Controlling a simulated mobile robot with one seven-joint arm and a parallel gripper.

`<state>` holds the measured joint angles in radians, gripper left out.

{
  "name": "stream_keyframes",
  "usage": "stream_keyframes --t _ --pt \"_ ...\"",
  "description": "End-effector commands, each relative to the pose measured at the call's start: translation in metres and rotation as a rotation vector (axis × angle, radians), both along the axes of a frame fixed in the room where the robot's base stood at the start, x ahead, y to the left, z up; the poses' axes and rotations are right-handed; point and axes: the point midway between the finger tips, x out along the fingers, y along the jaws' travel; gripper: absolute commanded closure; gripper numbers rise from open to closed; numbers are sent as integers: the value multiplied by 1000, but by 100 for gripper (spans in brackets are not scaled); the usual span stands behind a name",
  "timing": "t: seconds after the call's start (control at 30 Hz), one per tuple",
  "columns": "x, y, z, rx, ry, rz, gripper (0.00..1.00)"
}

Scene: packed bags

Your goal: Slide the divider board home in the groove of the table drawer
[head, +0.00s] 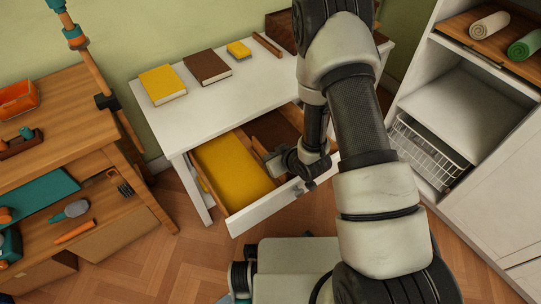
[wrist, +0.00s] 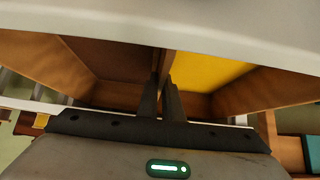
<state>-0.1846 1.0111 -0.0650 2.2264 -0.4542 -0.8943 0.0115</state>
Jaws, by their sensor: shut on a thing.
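The table drawer (head: 262,213) is pulled out from under the white table. The divider board (wrist: 167,63) stands between the drawer's two sides in the wrist view; only a thin strip of it shows in the head view (head: 258,146). My gripper (wrist: 164,88) is shut on the board, one finger on each side. In the head view my gripper (head: 271,160) is over the drawer, partly hidden by my wrist. The groove is hidden, so I cannot tell how deep the board sits.
A yellow item (head: 232,170) fills the drawer's left part; the right part shows brown. The tabletop (head: 200,115) holds a yellow book (head: 162,84), a brown book (head: 207,67) and smaller items. A wooden bench (head: 75,125) stands left, a white shelf unit (head: 480,85) right.

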Motion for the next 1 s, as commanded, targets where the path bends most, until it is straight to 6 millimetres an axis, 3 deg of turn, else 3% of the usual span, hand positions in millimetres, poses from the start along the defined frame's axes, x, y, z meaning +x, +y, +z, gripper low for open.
stream_keyframes --t 0.03,0.1,0.2,0.57,1.0 --pt "0 0 -1 0 0 0 100" --pt "0 0 -1 1 -1 0 86" --pt "0 0 -1 1 -1 0 72" --pt "-3 -2 4 0 0 0 72" --pt "-57 -40 73 1 -1 -4 72"
